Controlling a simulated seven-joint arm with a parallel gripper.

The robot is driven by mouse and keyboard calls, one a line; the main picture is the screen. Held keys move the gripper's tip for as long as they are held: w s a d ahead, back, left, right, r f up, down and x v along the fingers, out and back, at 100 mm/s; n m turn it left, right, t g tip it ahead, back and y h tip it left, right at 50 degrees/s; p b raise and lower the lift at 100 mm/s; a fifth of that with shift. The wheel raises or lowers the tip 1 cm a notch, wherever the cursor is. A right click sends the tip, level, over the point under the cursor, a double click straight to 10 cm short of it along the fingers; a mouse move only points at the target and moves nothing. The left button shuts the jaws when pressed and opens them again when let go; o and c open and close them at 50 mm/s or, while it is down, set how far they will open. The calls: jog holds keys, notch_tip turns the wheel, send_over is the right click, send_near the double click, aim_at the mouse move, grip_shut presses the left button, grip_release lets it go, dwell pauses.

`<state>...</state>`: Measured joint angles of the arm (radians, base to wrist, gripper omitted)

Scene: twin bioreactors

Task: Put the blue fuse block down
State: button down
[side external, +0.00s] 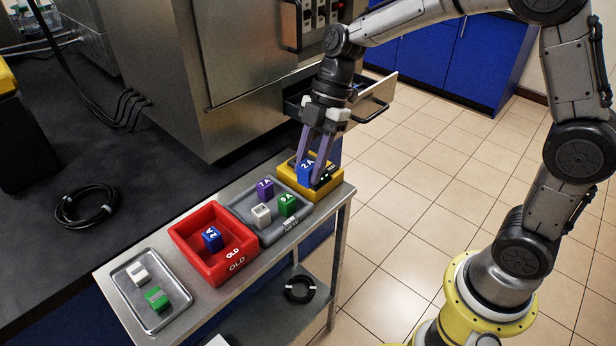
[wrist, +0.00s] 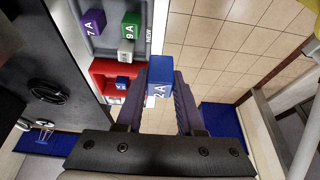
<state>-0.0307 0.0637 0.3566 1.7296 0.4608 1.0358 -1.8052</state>
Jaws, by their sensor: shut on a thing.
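A blue fuse block marked 2A (side external: 305,172) is between the fingers of my gripper (side external: 311,164), over the yellow box at the right end of the bench. In the wrist view the blue fuse block (wrist: 160,78) fills the space between the fingertips of my gripper (wrist: 160,95). My gripper is shut on it. The block looks upright; whether its underside touches the yellow box is hard to tell. A second blue block marked 2A (side external: 212,238) lies in the red bin marked OLD (side external: 236,266); it also shows small in the wrist view (wrist: 122,83).
The yellow box (side external: 331,186) has a dark top part. Beside it, a grey tray marked NEW (side external: 270,236) holds purple (side external: 265,189), green (side external: 287,205) and white (side external: 261,214) blocks. A metal tray (side external: 172,313) holds a white and a green block. An open drawer (side external: 374,99) is behind my gripper.

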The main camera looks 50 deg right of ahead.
jog(key=w+d+f+m+t+h, duration=0.2)
jog(key=w+d+m, duration=0.6)
jog(key=m, duration=1.3)
jog(key=d+t+h, duration=0.1)
jog(key=t+h, duration=0.1)
jog(key=h, duration=0.1)
jog(key=shift+w+d+m+h, duration=0.2)
jog(key=shift+d+m+h, duration=0.1)
jog(key=shift+h, duration=0.1)
jog(key=shift+f, duration=0.15)
dwell(0.4)
